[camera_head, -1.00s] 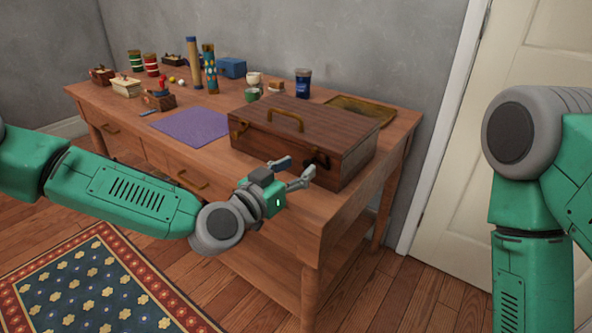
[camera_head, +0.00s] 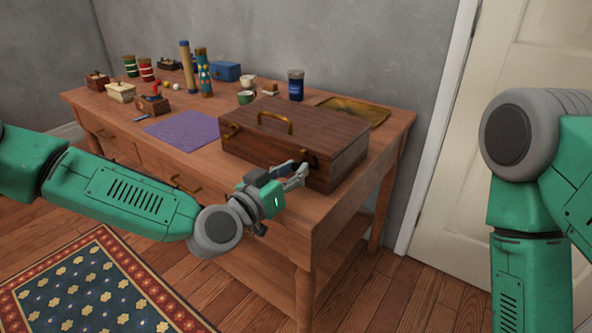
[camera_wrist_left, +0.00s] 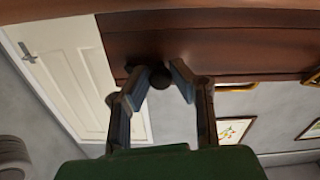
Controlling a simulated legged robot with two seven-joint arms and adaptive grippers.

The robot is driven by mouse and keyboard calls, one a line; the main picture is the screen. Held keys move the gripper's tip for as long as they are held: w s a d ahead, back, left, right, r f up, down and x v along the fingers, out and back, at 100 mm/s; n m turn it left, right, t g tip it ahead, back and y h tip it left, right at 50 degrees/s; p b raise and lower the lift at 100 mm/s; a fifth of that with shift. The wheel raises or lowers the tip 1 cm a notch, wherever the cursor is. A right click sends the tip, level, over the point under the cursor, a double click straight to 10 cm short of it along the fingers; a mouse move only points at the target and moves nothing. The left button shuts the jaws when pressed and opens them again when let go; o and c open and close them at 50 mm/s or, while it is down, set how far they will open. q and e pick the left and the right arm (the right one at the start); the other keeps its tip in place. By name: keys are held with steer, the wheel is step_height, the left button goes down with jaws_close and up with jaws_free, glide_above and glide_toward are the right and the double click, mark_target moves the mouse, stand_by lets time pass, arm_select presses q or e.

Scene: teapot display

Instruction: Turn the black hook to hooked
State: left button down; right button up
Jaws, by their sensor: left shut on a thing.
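A brown wooden case (camera_head: 345,160) with a brass handle lies on the table. The black hook (camera_head: 311,158) is on its front face, towards the right end, partly covered by my fingers. My left gripper (camera_head: 296,172) is at this front face, shut on the hook. In the left wrist view, the hook's dark round part (camera_wrist_left: 159,76) shows between the two fingertips of my left gripper (camera_wrist_left: 162,82), against the brown case (camera_wrist_left: 230,45). I cannot tell the hook's exact angle. My right gripper is out of view; only that arm shows at the right.
A brass latch (camera_head: 230,130) is at the case's left end. A purple mat (camera_head: 185,131), a green cup (camera_head: 245,97), a blue jar (camera_head: 296,85) and a brass tray (camera_head: 352,111) stand around it on the wooden table (camera_head: 335,212). A white door (camera_head: 470,140) is at the right.

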arm_select(q)
steer(key=n, duration=0.5)
steer(key=shift+s+f, duration=0.2)
steer(key=shift+f, duration=0.05)
steer(key=n, duration=0.5)
steer(key=shift+n+b, duration=0.4)
steer(key=shift+a, duration=0.1)
steer(key=c, duration=1.4)
jaws_free()
steer(key=shift+a, duration=0.1)
steer(key=shift+a+r, duration=0.15)
steer(key=shift+r, duration=0.05)
steer(key=shift+s+a, duration=0.25)
steer(key=shift+s, duration=0.15)
steer(key=v, duration=1.1)
steer(key=shift+f, duration=0.1)
